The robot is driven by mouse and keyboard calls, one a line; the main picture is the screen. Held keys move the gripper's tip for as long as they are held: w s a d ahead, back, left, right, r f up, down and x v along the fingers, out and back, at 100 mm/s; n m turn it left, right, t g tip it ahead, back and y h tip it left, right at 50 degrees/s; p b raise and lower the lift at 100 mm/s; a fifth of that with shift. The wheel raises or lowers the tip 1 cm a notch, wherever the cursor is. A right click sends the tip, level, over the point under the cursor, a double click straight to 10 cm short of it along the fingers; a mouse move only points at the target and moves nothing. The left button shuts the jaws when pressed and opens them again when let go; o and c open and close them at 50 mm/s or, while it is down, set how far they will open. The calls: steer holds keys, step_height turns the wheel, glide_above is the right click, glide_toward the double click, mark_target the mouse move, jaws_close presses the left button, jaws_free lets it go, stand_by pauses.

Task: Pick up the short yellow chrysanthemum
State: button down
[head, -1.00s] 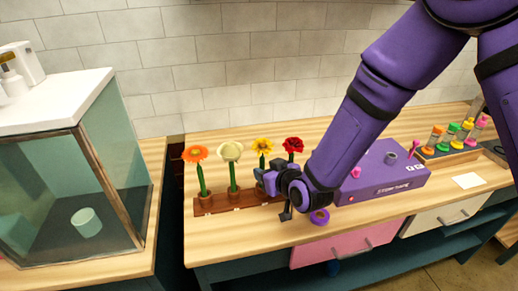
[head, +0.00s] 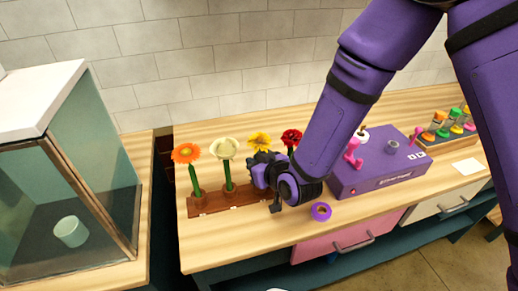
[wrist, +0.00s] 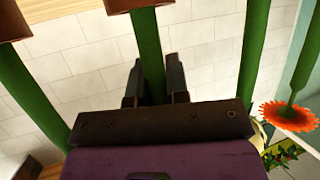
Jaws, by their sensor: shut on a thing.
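The yellow chrysanthemum (head: 259,140) is upright in the head view, third from the left in a row of flowers. My gripper (head: 262,170) is just below its bloom and hides its stem in that view. In the wrist view, the two fingers of my gripper (wrist: 156,80) are on either side of a green stem (wrist: 148,50), shut on it. A brown pot (wrist: 135,4) shows at that stem's end at the top edge. I cannot tell whether the stem still sits fully in it.
A brown wooden rack (head: 210,205) holds the row. An orange flower (head: 187,153) and a cream flower (head: 225,148) stand left; a red flower (head: 291,137) stands close right. A purple box (head: 375,178) and a purple ring (head: 321,211) are further right.

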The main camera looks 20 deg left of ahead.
steer(key=shift+r, duration=0.15)
step_height(320, 180, up, 25)
stand_by(1.8)
steer(key=shift+f, duration=0.2)
